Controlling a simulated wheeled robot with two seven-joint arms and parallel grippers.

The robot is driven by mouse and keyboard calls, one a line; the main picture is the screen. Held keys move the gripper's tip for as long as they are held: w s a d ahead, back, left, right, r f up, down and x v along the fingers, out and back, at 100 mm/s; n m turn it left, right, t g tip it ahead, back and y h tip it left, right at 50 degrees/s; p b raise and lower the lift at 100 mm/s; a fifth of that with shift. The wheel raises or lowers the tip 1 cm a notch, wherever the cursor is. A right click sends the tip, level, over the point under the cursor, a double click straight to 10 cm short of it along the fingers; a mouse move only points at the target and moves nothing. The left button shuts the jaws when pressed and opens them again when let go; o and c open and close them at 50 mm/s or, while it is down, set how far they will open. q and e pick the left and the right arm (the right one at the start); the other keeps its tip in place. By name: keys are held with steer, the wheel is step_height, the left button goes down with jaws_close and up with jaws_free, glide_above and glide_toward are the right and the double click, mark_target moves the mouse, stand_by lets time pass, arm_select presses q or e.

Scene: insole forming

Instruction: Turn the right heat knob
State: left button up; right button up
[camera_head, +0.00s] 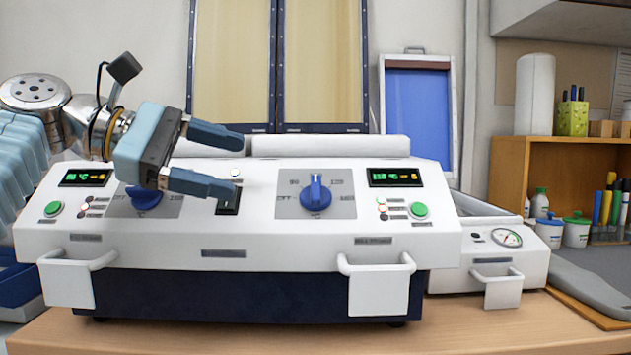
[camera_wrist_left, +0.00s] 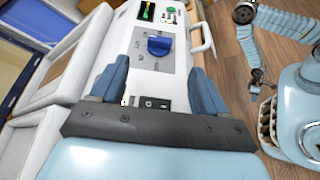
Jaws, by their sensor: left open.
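The right heat knob (camera_head: 316,193) is a blue dial with a raised grip, on a grey marked plate on the white machine's sloped front. Its grip looks about upright in the head view. In the left wrist view the knob (camera_wrist_left: 159,46) lies ahead of the fingers, roughly between their lines. My left gripper (camera_head: 240,165) is open and empty. Its blue fingers point right, left of the knob and apart from it; the gripper also shows in the left wrist view (camera_wrist_left: 157,76). The left knob (camera_head: 144,197) is partly hidden behind my gripper. My right gripper is out of view.
A black rocker switch (camera_head: 229,198) sits between the knobs, by the lower fingertip. A green display (camera_head: 395,177) and green button (camera_head: 418,210) lie right of the knob. White handles (camera_head: 377,268) project from the front. A smaller unit with a gauge (camera_head: 507,237) stands at right.

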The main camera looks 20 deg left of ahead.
mark_target(316, 186)
arm_select(q)
steer(key=x, duration=1.3)
steer(key=shift+d, duration=0.3)
steer(key=shift+c, duration=0.3)
